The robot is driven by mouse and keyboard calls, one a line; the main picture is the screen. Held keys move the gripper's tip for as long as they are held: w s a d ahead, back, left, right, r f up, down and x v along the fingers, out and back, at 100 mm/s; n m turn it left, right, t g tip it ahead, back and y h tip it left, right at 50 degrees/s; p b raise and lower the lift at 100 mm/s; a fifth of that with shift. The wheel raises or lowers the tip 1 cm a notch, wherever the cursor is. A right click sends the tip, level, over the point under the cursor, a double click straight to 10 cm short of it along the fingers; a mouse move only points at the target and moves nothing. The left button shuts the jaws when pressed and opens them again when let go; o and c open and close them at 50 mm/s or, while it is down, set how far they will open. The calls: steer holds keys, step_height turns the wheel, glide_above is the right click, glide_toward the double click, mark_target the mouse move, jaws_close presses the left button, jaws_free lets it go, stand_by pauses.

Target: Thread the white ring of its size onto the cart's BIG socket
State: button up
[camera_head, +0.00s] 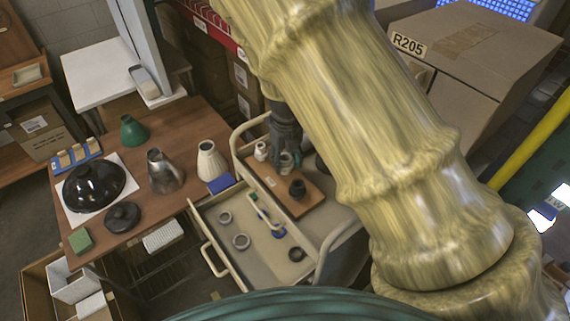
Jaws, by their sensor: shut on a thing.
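My gripper (287,155) is at the far part of the wooden board (272,183) on the cart, pointing down. It is shut on a small pale thing (287,162), probably a white ring. The gripper partly hides it, and I cannot tell whether it is around a socket or above one. A small whitish socket-like piece (261,151) stands on the board to the left of the gripper. A dark socket-like piece (297,189) stands nearer on the board. I cannot read which socket is the big one. Two pale rings (225,218) (241,241) lie in the cart's open drawer.
The open drawer (262,271) also holds a blue ring (279,232), a dark ring (297,254) and a small green piece (253,197). A brown table (140,215) with lamp shades stands at left. Cardboard boxes (470,55) stand at right. My arm covers much of the right side.

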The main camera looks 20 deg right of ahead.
steer(key=shift+s+f+m, duration=0.15)
steer(key=shift+m, duration=0.35)
steer(key=shift+a, duration=0.1)
steer(key=m, duration=0.6)
steer(key=shift+a+m, duration=0.15)
steer(key=shift+m, duration=0.25)
